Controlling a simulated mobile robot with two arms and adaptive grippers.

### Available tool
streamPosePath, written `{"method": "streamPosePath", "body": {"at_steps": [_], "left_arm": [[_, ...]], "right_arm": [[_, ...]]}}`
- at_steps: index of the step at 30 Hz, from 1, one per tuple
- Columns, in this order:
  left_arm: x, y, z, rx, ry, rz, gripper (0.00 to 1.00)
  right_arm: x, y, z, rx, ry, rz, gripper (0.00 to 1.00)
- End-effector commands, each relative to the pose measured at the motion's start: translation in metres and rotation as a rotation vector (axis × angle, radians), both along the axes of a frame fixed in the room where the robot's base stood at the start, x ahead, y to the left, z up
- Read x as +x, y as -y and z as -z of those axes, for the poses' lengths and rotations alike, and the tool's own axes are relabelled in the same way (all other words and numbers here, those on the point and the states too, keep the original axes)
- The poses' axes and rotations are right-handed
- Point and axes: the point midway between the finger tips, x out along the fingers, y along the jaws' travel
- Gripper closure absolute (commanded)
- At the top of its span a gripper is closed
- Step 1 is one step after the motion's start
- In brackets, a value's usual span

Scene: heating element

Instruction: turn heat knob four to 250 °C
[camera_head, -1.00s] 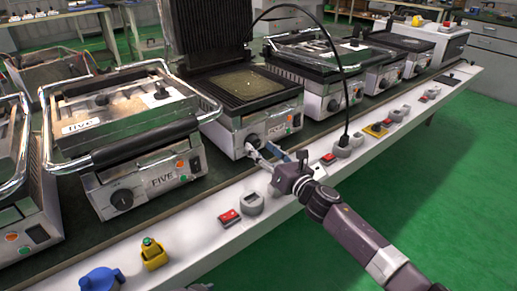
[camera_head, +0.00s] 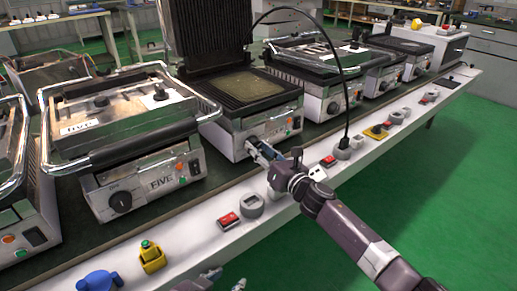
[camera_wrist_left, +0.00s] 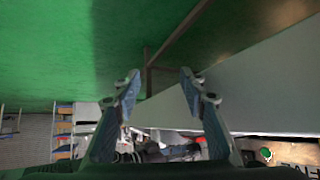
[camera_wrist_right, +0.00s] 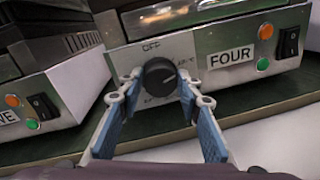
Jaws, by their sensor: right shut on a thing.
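The black round heat knob four (camera_wrist_right: 158,78) sits on the metal front panel beside the "FOUR" label (camera_wrist_right: 231,57) in the right wrist view. "OFF" is printed above it; the other dial marks are partly covered and too small to read surely. My right gripper (camera_wrist_right: 160,88) is shut on the knob, one finger on each side. In the head view my right gripper (camera_head: 258,151) is at the front of the open grill (camera_head: 262,127), hiding the knob. My left gripper (camera_wrist_left: 157,84) is open and empty; in the head view only its tips show at the bottom edge.
Grill five (camera_head: 150,178) stands left of the open grill, and more grills stand to the right. Along the white table edge are red switches (camera_head: 229,219), a yellow-green button (camera_head: 151,256), a blue plug (camera_head: 99,281) and a socket with a black cable (camera_head: 342,153). The green floor in front is free.

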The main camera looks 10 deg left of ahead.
Motion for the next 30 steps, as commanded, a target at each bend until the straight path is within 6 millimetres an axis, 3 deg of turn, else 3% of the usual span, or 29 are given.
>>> {"method": "streamPosePath", "body": {"at_steps": [9,17,24,30], "left_arm": [[-0.004,-0.001,0.003,0.005,-0.026,-0.002,0.61],[-0.052,-0.017,0.03,0.053,-0.246,-0.018,0.61],[-0.126,-0.039,0.05,0.115,-0.547,-0.043,0.61],[-0.123,-0.038,0.036,0.113,-0.537,-0.042,0.61]], "right_arm": [[0.0,0.0,0.0,0.012,-0.016,0.0,0.92],[0.0,0.0,-0.002,0.082,-0.107,0.001,0.92],[0.001,0.001,-0.003,0.199,-0.257,0.001,0.92],[0.002,0.002,-0.003,0.313,-0.404,0.002,0.92]]}}
